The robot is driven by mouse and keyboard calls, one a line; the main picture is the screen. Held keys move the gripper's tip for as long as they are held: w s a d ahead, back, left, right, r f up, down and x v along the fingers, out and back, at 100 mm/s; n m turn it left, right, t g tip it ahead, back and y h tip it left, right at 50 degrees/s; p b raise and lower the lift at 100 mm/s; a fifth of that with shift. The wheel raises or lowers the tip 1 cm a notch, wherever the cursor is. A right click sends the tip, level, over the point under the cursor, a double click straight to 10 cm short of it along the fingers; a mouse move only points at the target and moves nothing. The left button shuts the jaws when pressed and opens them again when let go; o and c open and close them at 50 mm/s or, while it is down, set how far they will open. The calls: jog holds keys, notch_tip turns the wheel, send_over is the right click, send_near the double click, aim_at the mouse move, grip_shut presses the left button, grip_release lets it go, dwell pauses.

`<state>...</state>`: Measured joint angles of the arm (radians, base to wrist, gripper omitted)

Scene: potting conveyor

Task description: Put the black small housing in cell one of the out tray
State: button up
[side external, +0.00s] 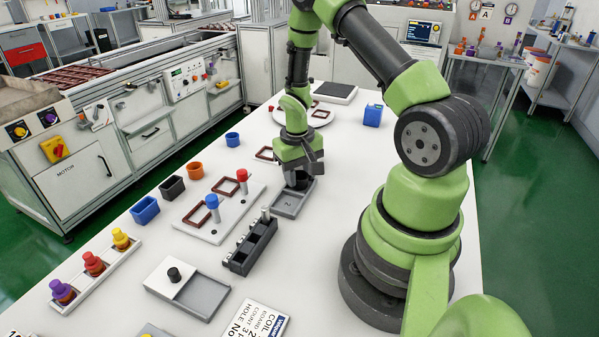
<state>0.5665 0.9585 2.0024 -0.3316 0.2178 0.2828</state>
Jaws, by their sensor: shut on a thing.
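My gripper (298,172) is at the far end of a grey tray (287,208), pointing down. It is shut on a small black housing (297,184), mostly hidden by the fingers. The housing is in or just over the far cell of the tray; I cannot tell if it touches the floor. The near cell is empty and marked "2"; the far cell's marking is hidden. Another black housing (172,188) stands on the table to the left, between a blue rectangular housing (145,210) and an orange round one (195,170).
A white board (219,222) with red frames and blue and red knobs lies left of the tray. A black block fixture (250,246) stands nearer. A blue round pot (232,139) and a blue box (373,115) stand farther back. Table right of the tray is clear.

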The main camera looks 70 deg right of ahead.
jog(key=o, duration=0.7)
jog(key=shift+f, duration=0.15)
notch_tip(320, 180, up, 12)
jog(key=r, duration=0.1)
jog(key=s+a+r+n+t, duration=0.15)
jog(key=a+r+t, duration=0.25)
jog(key=a+r, duration=0.75)
jog(key=s+a+r+t, duration=0.1)
jog(key=s+a, duration=0.1)
jog(key=s+a+r+n+t+y, duration=0.1)
jog(key=s+a+r, duration=0.1)
jog(key=s+a, duration=0.1)
jog(key=s+a+r+t+y, duration=0.1)
jog(key=s+a+r, duration=0.1)
jog(key=shift+s+a+n+t, duration=0.15)
jog(key=shift+s+n+t, duration=0.15)
jog(key=shift+s+n, duration=0.1)
